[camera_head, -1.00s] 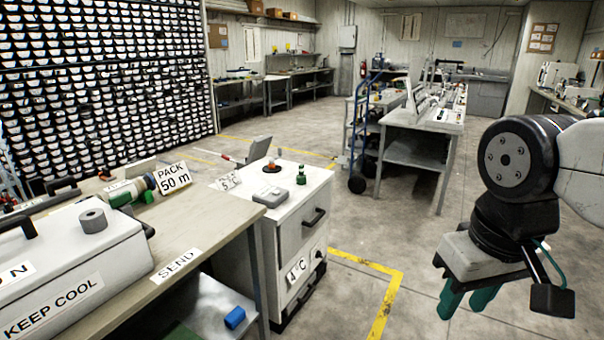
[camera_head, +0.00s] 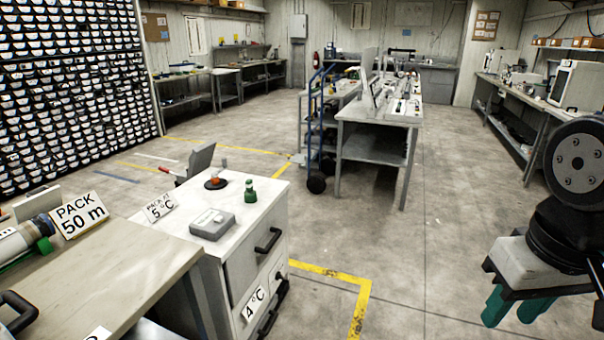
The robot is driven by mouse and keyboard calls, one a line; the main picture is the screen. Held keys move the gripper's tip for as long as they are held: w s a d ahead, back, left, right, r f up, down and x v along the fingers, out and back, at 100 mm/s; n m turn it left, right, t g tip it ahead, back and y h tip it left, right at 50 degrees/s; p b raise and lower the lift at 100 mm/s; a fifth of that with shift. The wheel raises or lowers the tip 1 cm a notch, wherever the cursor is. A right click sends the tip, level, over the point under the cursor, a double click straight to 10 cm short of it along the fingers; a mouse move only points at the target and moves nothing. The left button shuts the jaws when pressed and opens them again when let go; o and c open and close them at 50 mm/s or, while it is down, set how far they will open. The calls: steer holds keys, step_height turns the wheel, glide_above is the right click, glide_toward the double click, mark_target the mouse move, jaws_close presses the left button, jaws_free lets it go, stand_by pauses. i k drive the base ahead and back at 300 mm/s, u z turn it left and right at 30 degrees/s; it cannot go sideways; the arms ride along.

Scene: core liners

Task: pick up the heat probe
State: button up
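I cannot pick out the heat probe for certain. On top of the white cabinet (camera_head: 262,225) stand a small orange-topped piece on a dark round base (camera_head: 215,182), a green bottle-like piece (camera_head: 250,192) and a flat grey box (camera_head: 212,224). None is clearly a probe at this size. My gripper (camera_head: 514,310) is at the lower right, pointing down over the open floor, well away from the cabinet. Its two teal fingers are apart, with nothing seen between them. My arm hides part of the right side.
A bench (camera_head: 110,265) with a "PACK 50 m" sign (camera_head: 80,215) stands at the lower left. A blue hand truck (camera_head: 313,130) stands by the central workbench (camera_head: 378,115). A wall of core ends (camera_head: 70,90) is at the left. Open floor (camera_head: 440,235) lies between cabinet and right-hand benches.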

mark_target(249, 184)
steer(key=z, duration=0.45)
steer(key=i, duration=1.35)
steer(key=u, duration=0.35)
steer(key=i, duration=1.1)
steer(key=u, duration=1.05)
steer(key=i, duration=0.4)
steer(key=u, duration=0.15)
